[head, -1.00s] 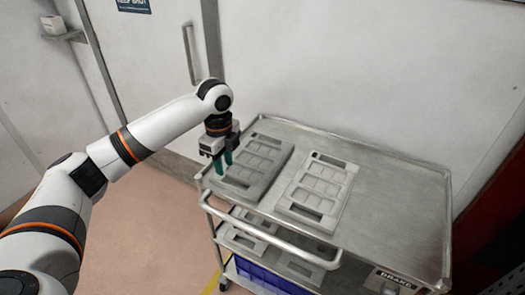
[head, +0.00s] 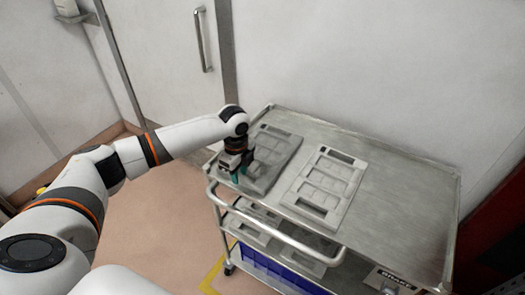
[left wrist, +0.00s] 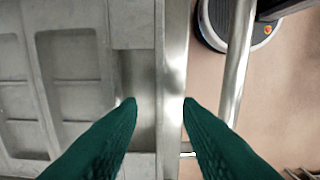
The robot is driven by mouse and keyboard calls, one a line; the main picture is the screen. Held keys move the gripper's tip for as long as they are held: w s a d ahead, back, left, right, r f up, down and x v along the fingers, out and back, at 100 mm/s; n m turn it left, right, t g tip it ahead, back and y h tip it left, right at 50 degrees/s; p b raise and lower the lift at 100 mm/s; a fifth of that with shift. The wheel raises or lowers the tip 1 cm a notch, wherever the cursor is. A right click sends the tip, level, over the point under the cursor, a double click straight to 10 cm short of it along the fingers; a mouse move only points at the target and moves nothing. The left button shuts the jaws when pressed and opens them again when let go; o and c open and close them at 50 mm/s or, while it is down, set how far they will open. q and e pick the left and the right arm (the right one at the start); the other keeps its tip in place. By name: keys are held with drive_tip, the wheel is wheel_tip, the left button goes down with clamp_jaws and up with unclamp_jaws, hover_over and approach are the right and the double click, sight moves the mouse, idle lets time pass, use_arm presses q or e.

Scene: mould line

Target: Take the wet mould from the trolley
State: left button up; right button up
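Two flat grey moulds with shallow cavities lie side by side on the trolley's (head: 400,190) top. The left mould (head: 277,152) is darker, as if wet; the right mould (head: 323,188) is paler and looks dry. My left gripper (head: 244,172) is at the near left end of the darker mould and partly hides it. In the left wrist view the left gripper's green fingers (left wrist: 160,103) are apart with nothing held between them. One finger overlaps the end of the darker mould (left wrist: 76,65), by its slot; the other appears over the trolley's rim. Contact cannot be told. My right gripper is not in view.
A push rail (head: 275,228) runs along the trolley's near side. More moulds (head: 308,262) and a blue crate (head: 272,270) are on lower levels. The top's right part is bare. A wall and a door (head: 160,60) stand behind.

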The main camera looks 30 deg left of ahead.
use_arm(q)
drive_tip(key=shift+f, duration=0.85)
drive_tip(key=shift+c, duration=0.5)
clamp_jaws()
drive_tip(key=shift+r, duration=0.1)
